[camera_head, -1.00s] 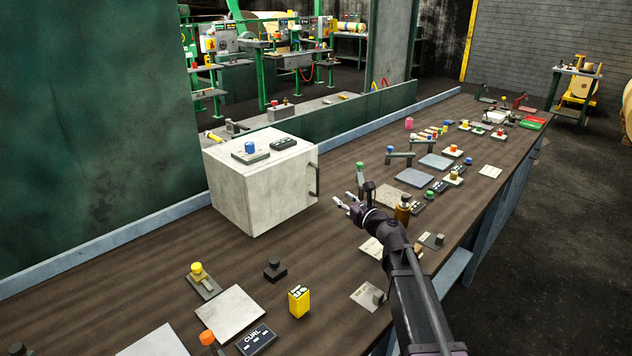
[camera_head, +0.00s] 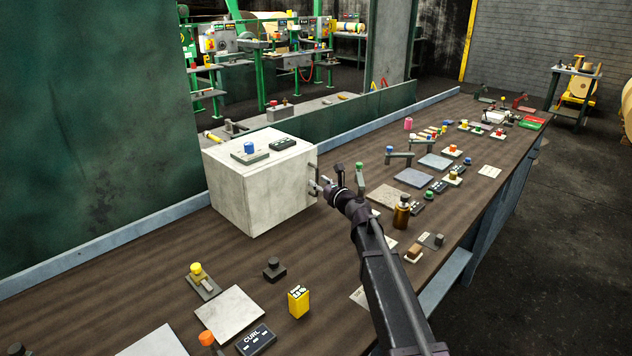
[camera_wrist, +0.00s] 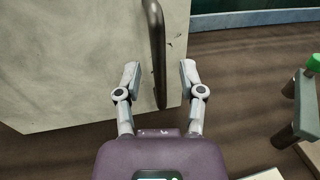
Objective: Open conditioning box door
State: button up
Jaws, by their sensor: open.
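The conditioning box (camera_head: 255,185) is a pale grey-white cube on the bench, left of my gripper in the head view. Its door (camera_wrist: 75,65) fills the left of the wrist view and looks shut. The dark vertical bar handle (camera_wrist: 157,50) stands on the door near its right edge. My gripper (camera_wrist: 160,75) is open, with one finger on each side of the handle's lower part. I cannot tell whether either finger touches it. In the head view my gripper (camera_head: 318,184) is at the door's right side and partly hides the handle.
A blue-knobbed device (camera_head: 250,152) sits on the box top. A brown bottle (camera_head: 401,214) stands right of my arm, and a green-topped post (camera_head: 359,176) is close to the gripper. A yellow box (camera_head: 298,302) is in front. Bare bench (camera_head: 225,265) lies before the box.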

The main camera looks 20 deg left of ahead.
jog(key=shift+w+a, duration=0.4)
jog(key=shift+a, duration=0.2)
grip_shut()
jog(key=shift+d, duration=0.1)
